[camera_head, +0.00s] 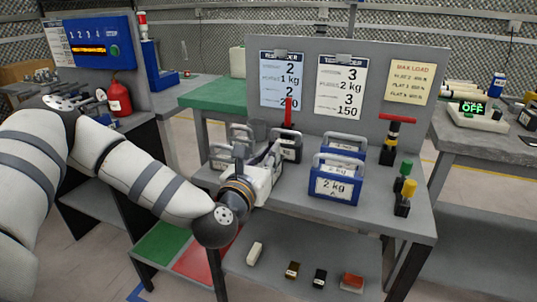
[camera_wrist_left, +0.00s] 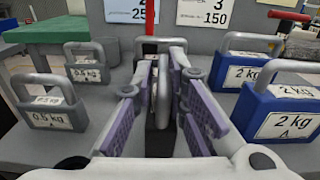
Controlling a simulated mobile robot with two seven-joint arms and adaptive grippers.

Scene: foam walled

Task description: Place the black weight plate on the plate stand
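A black weight block (camera_head: 291,150) with a grey handle and a white label stands on the grey table, just beyond my left gripper (camera_head: 271,154). In the left wrist view, my left gripper (camera_wrist_left: 162,75) has its two purple-padded fingers apart, one on each side of a grey upright handle (camera_wrist_left: 163,92). Gaps show beside the handle; I cannot see contact. A dark body (camera_wrist_left: 158,140) shows below the handle, mostly hidden by the fingers. A round black plate and its stand cannot be clearly made out. My right gripper is not in view.
Blue 2 kg weights (camera_head: 335,187) stand right of my gripper; grey 0.5 kg weights (camera_wrist_left: 50,110) stand left. A red upright post (camera_head: 288,112) rises behind the black weight. A red-topped post (camera_head: 396,122) and small coloured-knob pieces (camera_head: 404,190) are at right. A grey back panel (camera_head: 312,70) closes the rear.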

